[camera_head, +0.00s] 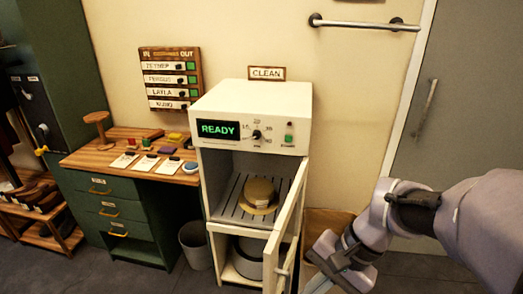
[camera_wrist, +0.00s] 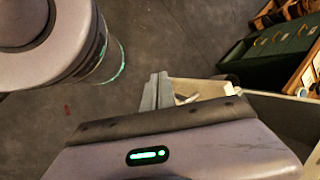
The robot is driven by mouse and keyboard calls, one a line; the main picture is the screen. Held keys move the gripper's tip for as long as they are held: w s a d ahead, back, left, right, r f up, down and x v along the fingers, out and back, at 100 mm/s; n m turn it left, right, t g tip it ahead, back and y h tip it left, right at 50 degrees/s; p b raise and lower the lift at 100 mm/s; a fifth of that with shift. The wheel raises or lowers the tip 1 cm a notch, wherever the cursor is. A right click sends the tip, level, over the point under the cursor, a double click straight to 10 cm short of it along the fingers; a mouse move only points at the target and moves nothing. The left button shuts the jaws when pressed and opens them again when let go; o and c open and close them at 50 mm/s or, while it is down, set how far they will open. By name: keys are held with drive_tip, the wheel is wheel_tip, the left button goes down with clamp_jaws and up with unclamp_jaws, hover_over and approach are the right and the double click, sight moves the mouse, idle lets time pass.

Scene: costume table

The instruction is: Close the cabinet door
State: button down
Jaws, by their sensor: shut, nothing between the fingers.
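The white cabinet (camera_head: 252,104) stands against the wall with a lit READY display. Its door (camera_head: 287,225) is open, swung out toward me on the right side and seen nearly edge-on. A handle (camera_head: 283,272) shows low on the door. A tan hat (camera_head: 260,193) sits on the slatted shelf inside. My gripper (camera_head: 316,284) is low, just right of the open door; its tips are partly cut off by the frame edge. In the wrist view my gripper's fingers (camera_wrist: 155,91) are together and empty, beside a cream panel (camera_wrist: 205,87) that looks like the door. Contact cannot be told.
A wooden-topped green desk (camera_head: 130,185) with cards and small items stands left of the cabinet. A grey bin (camera_head: 195,245) stands between them. A grey door (camera_head: 470,110) and a wall rail (camera_head: 365,25) are on the right. Bare floor (camera_wrist: 185,35) lies ahead in the wrist view.

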drive_tip(key=w+d+f+m+t+y+p, duration=0.1)
drive_tip(key=w+d+f+m+t+y, duration=0.15)
drive_tip(key=f+m+y, duration=0.4)
drive_tip(key=w+d+f+m+t+y+p, duration=0.1)
drive_tip(key=d+f+m+t, duration=0.2)
drive_tip(key=f, duration=0.7)
drive_tip(key=w+d+f+m+t+y+p, duration=0.15)
drive_tip(key=d+f+m+y, duration=0.3)
drive_tip(key=f, duration=0.45)
drive_tip(key=b+x, duration=0.3)
drive_tip(key=x, duration=1.1)
drive_tip(key=shift+a+f+m+h, duration=0.15)
drive_tip(key=shift+f+m+h, duration=0.15)
drive_tip(key=shift+h, duration=0.1)
